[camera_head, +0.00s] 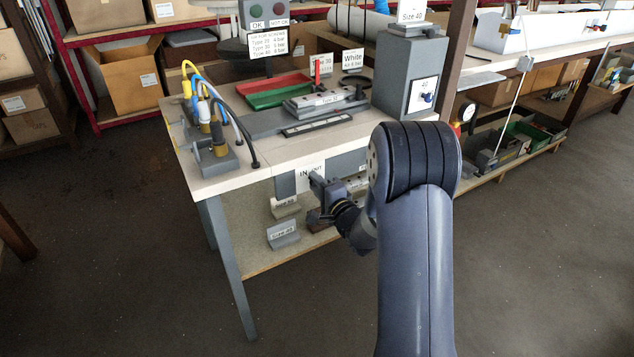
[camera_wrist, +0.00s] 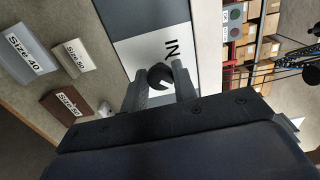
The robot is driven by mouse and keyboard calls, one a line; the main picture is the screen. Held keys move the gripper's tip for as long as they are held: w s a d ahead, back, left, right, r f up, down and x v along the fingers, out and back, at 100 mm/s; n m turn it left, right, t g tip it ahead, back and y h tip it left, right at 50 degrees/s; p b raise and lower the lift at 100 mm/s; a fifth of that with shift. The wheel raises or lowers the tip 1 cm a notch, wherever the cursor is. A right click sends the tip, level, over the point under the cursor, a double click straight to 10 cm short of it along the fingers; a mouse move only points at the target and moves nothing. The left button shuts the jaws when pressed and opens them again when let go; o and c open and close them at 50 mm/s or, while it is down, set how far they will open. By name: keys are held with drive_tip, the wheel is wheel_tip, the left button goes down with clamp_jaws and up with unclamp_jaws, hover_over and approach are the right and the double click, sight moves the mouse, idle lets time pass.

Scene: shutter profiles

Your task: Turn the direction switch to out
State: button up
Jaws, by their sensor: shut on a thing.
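The direction switch is a black round knob (camera_wrist: 160,76) on a white label plate (camera_wrist: 150,50), seen in the wrist view. My gripper (camera_head: 318,190) reaches the plate from the front. In the wrist view its two fingers (camera_wrist: 160,84) stand on either side of the knob and are shut on it. The knob's pointing direction is unclear.
The workbench (camera_head: 210,183) carries hoses, red and green trays (camera_head: 275,90), a fixture (camera_head: 318,104) and a grey box (camera_head: 408,75). Size blocks lie on the shelf below, including Size 40 (camera_wrist: 27,53). The floor in front is clear.

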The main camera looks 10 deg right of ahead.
drive_tip(key=shift+m, duration=0.3)
drive_tip(key=o, duration=1)
drive_tip(key=shift+s, duration=0.1)
drive_tip(key=p+v, duration=0.1)
drive_tip(key=v, duration=0.9)
drive_tip(key=shift+s+d, duration=0.15)
drive_tip(key=shift+s, duration=0.2)
drive_tip(key=shift+w, duration=0.15)
drive_tip(key=b+x, duration=0.1)
drive_tip(key=x, duration=0.9)
drive_tip(key=shift+w, duration=0.3)
